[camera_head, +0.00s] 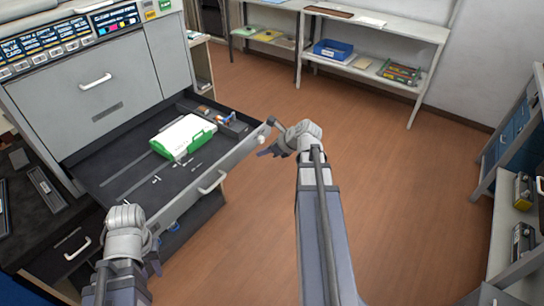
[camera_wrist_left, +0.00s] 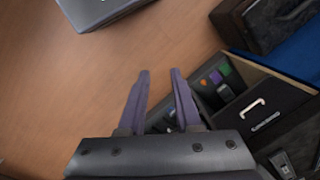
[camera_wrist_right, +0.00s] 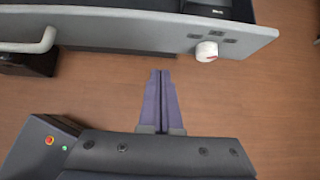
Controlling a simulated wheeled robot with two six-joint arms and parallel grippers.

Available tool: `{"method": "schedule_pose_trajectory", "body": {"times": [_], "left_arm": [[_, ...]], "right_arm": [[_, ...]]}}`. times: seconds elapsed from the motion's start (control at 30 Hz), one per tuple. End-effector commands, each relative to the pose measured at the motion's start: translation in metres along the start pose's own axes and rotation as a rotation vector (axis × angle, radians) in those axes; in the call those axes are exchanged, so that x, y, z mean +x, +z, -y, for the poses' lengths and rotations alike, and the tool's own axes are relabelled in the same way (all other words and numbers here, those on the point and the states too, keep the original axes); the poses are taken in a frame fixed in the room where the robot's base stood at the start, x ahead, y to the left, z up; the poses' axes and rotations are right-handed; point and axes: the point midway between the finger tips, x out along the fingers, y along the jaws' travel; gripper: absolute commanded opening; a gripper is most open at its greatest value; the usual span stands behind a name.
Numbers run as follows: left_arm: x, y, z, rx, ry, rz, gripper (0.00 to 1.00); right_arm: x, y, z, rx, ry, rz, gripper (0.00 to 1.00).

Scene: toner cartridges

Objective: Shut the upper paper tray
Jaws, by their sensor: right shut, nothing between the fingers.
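The upper paper tray (camera_head: 112,182) is pulled far out of the grey printer (camera_head: 98,90). A white-and-green pack (camera_head: 184,137) lies in it. The tray's front panel has a pale handle (camera_head: 212,182) and a white knob (camera_head: 262,137) near its right end. My right gripper (camera_head: 265,152) is shut and empty, just off that right end. In the right wrist view its fingers (camera_wrist_right: 162,75) point at the panel (camera_wrist_right: 140,30), with the knob (camera_wrist_right: 207,51) ahead to the right and floor between. My left gripper (camera_head: 153,264) is open and empty, below the panel's left end.
A dark cabinet with a handled drawer (camera_head: 77,248) stands left of the tray. Shelves with a blue bin (camera_head: 333,50) stand along the back wall. Another shelf unit (camera_head: 500,240) is at the right. The wooden floor (camera_head: 400,180) between is clear.

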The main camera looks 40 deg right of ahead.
Motion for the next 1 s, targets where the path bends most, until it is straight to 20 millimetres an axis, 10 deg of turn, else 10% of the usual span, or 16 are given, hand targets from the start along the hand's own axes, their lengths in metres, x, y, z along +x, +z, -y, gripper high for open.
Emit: {"method": "schedule_pose_trajectory", "body": {"times": [1.0], "left_arm": [[-0.003,0.000,0.000,0.000,0.000,0.000,0.33]], "right_arm": [[0.040,0.044,0.001,-0.004,0.002,0.001,0.00]]}}
